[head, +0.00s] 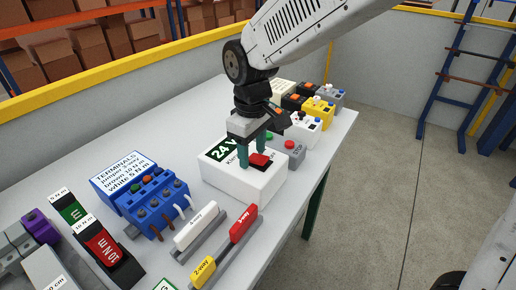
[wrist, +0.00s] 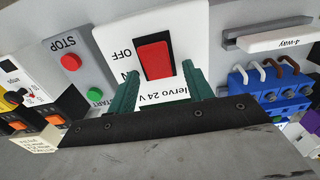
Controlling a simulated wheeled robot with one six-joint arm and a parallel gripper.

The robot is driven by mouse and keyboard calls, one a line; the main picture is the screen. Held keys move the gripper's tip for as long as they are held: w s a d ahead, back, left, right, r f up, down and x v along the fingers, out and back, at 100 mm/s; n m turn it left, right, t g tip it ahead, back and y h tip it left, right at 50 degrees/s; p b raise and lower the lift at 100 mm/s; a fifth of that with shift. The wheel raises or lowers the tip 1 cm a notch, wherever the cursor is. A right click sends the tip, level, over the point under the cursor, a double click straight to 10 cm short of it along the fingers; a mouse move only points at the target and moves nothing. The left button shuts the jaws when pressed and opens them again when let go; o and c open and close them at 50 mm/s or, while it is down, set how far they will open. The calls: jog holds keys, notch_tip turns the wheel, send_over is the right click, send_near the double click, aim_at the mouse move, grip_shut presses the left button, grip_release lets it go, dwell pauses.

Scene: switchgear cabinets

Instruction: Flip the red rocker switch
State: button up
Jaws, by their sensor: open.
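The red rocker switch (head: 259,160) sits on top of a white box (head: 246,187) labelled 24 V. In the wrist view the red rocker (wrist: 154,60) lies in a dark frame, with "OFF" printed beside it and another marking partly hidden. My gripper (head: 254,158) points down over the box, its two green fingers apart and empty. In the wrist view the fingers (wrist: 158,92) stand to either side of the label, just short of the rocker. I cannot tell whether a finger touches the box.
A grey box with a red STOP button (wrist: 71,62) and a green START button (wrist: 95,94) stands beside the white box. A blue terminal block (head: 152,202) and bars with white (head: 196,228) and red (head: 243,223) handles are near. Several small boxes stand behind.

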jog(key=c, duration=1)
jog(key=shift+s+d+r+t+y, duration=0.1)
jog(key=shift+s+d+t+y, duration=0.05)
jog(key=shift+t+y, duration=0.25)
jog(key=shift+s+d+r+t+y, duration=0.15)
jog(key=shift+t+y, duration=0.15)
jog(key=shift+y, duration=0.2)
jog(key=shift+s+d+t+y, duration=0.1)
jog(key=shift+d+t+y, duration=0.1)
jog(key=shift+t+y, duration=0.75)
jog(key=o, duration=1)
jog(key=shift+r, duration=0.1)
